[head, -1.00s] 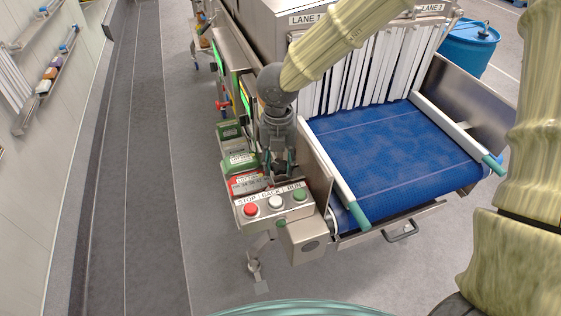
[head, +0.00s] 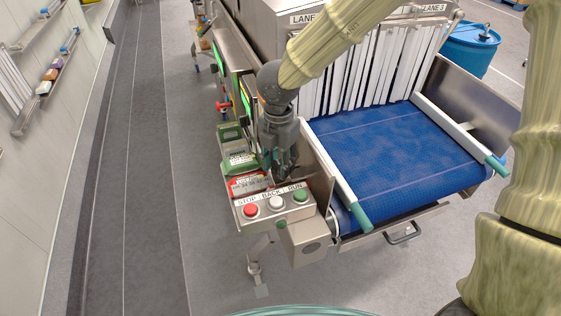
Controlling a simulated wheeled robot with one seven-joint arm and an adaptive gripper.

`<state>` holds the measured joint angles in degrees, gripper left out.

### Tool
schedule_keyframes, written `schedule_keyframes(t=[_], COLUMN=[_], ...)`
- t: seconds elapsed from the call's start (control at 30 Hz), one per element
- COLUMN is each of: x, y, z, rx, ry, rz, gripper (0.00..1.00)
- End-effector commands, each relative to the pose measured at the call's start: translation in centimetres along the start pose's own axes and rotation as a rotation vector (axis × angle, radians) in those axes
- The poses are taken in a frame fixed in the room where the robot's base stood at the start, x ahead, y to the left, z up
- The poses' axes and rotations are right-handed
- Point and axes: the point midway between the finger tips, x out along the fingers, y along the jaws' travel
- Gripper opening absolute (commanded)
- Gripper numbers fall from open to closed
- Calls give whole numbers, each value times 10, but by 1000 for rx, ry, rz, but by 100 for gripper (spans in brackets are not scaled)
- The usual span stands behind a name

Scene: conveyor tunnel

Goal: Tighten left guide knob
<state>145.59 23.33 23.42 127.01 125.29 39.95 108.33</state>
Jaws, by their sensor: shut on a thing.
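My gripper (head: 284,168) points down at the outer side of the conveyor's left side wall, just behind the button box. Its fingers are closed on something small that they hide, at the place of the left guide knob. The knob itself cannot be made out. The left guide rail (head: 337,172), a white bar with a teal end, lies along the left edge of the blue belt (head: 395,160), to the right of my gripper.
A button box (head: 275,207) with red, white and green buttons stands just in front of my gripper. White strip curtains (head: 365,65) hang over the tunnel mouth. The right guide rail (head: 460,135) is clear of my arm.

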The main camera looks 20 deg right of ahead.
Motion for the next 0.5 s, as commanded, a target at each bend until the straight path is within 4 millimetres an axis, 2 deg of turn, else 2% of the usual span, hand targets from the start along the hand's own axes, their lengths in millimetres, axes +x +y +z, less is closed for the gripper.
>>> schedule_keyframes(t=[0.37, 0.4, 0.5], x=[-2, -2, -1], y=[1, 1, 1], z=[2, 2, 1], rx=[4, 4, 4], ry=[-3, -3, -3], rz=[3, 3, 2], gripper=[13, 43, 59])
